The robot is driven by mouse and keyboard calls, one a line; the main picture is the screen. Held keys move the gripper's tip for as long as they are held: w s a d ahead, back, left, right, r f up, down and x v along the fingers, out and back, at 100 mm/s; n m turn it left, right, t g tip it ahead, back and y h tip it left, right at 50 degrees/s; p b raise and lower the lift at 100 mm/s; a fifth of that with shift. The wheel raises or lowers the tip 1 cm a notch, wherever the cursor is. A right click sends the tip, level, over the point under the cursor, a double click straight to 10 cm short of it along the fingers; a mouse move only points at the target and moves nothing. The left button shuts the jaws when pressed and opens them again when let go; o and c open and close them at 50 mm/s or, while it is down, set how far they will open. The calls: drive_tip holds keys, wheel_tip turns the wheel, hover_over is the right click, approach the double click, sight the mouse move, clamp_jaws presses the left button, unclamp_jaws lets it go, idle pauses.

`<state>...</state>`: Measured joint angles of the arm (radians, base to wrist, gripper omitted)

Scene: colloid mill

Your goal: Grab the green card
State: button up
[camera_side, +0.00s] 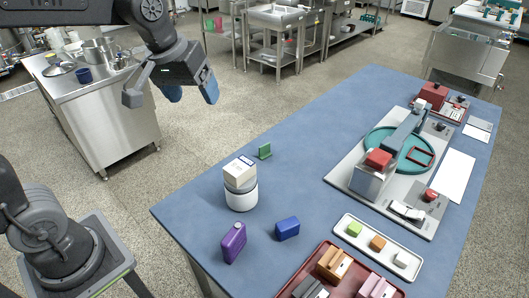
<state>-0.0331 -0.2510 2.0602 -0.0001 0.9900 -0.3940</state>
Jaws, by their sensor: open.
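A small green card (264,151) stands upright on the blue table (310,125), just behind and to the right of a white round container. My gripper (174,95) is in the upper left of the side view, raised well above the floor beyond the table's left edge. Its fingers are apart and nothing is between them. It is up and to the left of the green card, clear of it.
The white container (241,198) with a pale box on top stands near the card. A purple canister (234,242) and a blue block (287,228) are in front. A white tray (340,221) holds small blocks. The mill plate (345,180) is at right.

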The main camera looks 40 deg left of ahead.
drive_tip(key=w+a+f+n+g, duration=0.2)
drive_tip(key=w+f+n, duration=0.15)
drive_tip(key=w, duration=0.75)
drive_tip(key=n+g, duration=0.2)
drive_tip(key=n, duration=0.6)
hover_over(265, 145)
wheel_tip(265, 145, down, 16)
drive_tip(key=r, duration=0.1)
drive_tip(key=f, duration=0.8)
drive_tip(key=shift+s+a+f, duration=0.15)
drive_tip(key=shift+s+a, duration=0.05)
drive_tip(key=shift+a, duration=0.1)
drive_tip(key=shift+w+d+f, duration=0.1)
drive_tip(key=shift+f, duration=1.45)
drive_tip(key=shift+w+d+f, duration=0.1)
drive_tip(key=shift+f, duration=1.4)
drive_tip(key=c, duration=1)
drive_tip(key=shift+r, duration=0.1)
